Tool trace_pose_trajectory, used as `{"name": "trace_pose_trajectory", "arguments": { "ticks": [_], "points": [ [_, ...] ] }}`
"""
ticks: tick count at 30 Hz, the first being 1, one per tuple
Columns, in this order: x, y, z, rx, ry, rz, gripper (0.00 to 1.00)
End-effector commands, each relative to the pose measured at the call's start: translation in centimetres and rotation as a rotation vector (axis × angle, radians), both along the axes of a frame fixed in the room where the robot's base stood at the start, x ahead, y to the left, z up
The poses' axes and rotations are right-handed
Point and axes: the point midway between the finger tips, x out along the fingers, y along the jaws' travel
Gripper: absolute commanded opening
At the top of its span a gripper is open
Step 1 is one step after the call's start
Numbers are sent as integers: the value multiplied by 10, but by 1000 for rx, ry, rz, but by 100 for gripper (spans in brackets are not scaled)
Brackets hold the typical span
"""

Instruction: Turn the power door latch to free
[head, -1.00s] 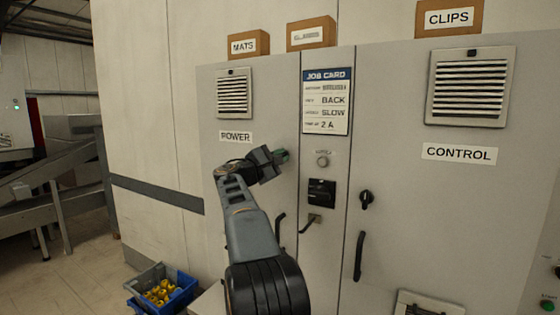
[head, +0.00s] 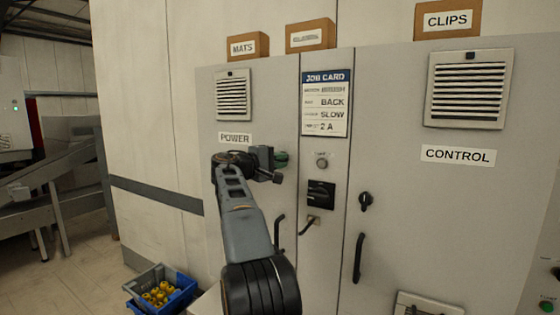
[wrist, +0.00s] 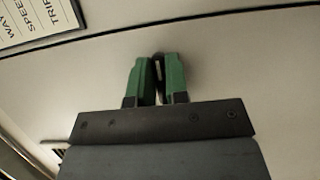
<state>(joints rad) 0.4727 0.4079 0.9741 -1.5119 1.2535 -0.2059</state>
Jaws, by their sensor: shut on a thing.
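The power door (head: 222,185) is the grey panel under the POWER label (head: 235,138) in the head view. My gripper (head: 281,160) is at the right side of this door, below and right of the label. In the wrist view the green fingers of my gripper (wrist: 158,75) are closed around the dark latch (wrist: 158,68), with only a narrow part of it showing between them. In the head view my gripper and wrist hide the latch, so its exact angle cannot be read.
Right of the gripper are a job card (head: 325,103), a black rotary switch (head: 321,194) and the control door's latch (head: 366,201). A black door handle (head: 280,231) is below my gripper.

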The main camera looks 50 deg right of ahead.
Motion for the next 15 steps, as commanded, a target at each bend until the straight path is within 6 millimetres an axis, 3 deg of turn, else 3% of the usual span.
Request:
{"name": "trace_pose_trajectory", "arguments": {
  "ticks": [14, 15],
  "points": [
    [0, 0, 0, 3, -9, 1, 0],
    [0, 0, 0, 3, -9, 1, 19]
  ]
}}
